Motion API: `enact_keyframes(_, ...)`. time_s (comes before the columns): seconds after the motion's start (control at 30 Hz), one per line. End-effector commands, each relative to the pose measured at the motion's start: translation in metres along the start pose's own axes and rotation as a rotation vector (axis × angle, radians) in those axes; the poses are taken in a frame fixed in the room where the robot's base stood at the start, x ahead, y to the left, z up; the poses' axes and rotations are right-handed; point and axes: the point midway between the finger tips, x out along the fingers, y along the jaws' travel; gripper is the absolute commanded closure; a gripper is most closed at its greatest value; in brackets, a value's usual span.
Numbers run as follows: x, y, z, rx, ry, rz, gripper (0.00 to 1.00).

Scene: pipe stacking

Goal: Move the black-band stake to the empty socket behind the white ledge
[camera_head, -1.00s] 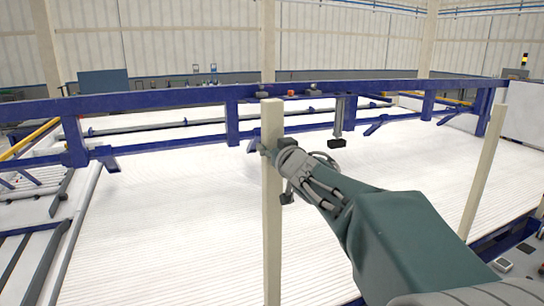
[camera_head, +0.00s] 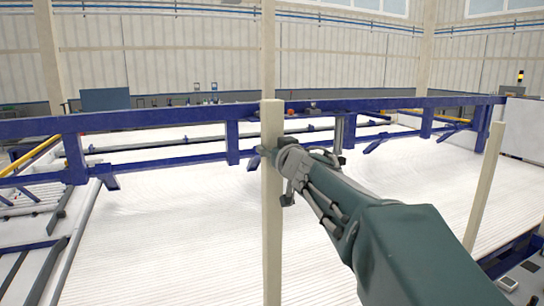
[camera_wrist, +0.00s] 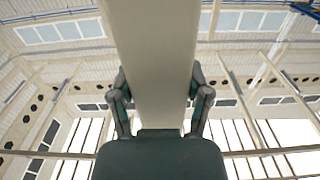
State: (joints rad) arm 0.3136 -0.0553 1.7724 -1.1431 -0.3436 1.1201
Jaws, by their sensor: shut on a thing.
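A tall, pale beige square stake (camera_head: 271,230) stands upright in the middle of the head view. My gripper (camera_head: 268,156) is shut on it some way below its top end. In the wrist view the stake (camera_wrist: 152,45) fills the middle, and my gripper's fingers (camera_wrist: 158,78) press on both its sides. No black band shows on the visible part. The stake's lower end is out of the picture. A second pale stake (camera_head: 484,187) stands apart at the right, leaning slightly in the picture. I see no socket, and cannot tell which surface is the white ledge.
A long blue beam frame (camera_head: 190,122) crosses behind the held stake. A broad white ribbed surface (camera_head: 160,230) lies beneath and beyond it. A white block (camera_head: 527,130) is at the far right. Dark rails (camera_head: 25,265) are at the lower left.

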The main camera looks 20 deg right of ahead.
Motion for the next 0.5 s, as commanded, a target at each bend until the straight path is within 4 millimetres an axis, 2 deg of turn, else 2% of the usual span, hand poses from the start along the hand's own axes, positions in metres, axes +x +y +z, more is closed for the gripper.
enact_keyframes(0.03,-0.001,0.000,-0.007,-0.002,0.007,0.001,0.98)
enact_keyframes(0.5,-0.001,0.000,-0.042,-0.003,0.005,0.000,0.98)
